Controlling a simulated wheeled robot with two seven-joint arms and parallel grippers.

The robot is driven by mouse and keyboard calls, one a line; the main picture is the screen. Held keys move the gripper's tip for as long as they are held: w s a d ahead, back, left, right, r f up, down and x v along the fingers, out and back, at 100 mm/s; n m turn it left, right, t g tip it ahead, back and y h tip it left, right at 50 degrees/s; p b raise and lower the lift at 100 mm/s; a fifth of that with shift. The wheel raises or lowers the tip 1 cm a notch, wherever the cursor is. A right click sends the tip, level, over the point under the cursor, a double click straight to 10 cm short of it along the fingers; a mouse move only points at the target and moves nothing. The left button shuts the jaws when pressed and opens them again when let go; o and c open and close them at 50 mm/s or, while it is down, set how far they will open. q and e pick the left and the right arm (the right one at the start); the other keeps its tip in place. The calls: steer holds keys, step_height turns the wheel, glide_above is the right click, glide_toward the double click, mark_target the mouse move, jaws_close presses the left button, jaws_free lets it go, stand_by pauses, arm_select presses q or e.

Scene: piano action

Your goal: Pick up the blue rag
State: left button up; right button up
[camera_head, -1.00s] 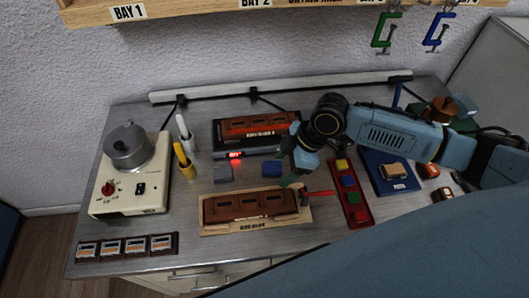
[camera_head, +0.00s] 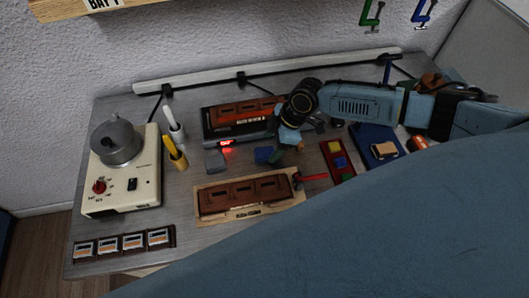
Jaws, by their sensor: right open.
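The blue rag (camera_head: 263,155) is a small dark blue folded piece on the grey bench, behind the wooden board and to the right of a grey piece (camera_head: 215,160). My right gripper (camera_head: 284,152) comes in from the right and hangs just to the right of the blue rag. It is open, with nothing seen between its fingers; the fingertips are small and partly hidden by the wrist. I cannot tell whether a finger touches the rag. My left gripper is not in view.
A brown block on a wooden board (camera_head: 203,215) lies in front, with a red-handled tool (camera_head: 315,177) beside it. A black unit (camera_head: 212,125) stands behind. A red tray (camera_head: 345,176) is to the right. A hot plate with a pot (camera_head: 118,145) is on the left.

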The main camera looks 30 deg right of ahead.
mark_target(265, 152)
steer(key=x, duration=0.4)
steer(key=shift+w+a, duration=0.1)
steer(key=shift+w, duration=0.05)
steer(key=c, duration=1.1)
steer(key=shift+o, duration=0.2)
step_height(265, 152, up, 10)
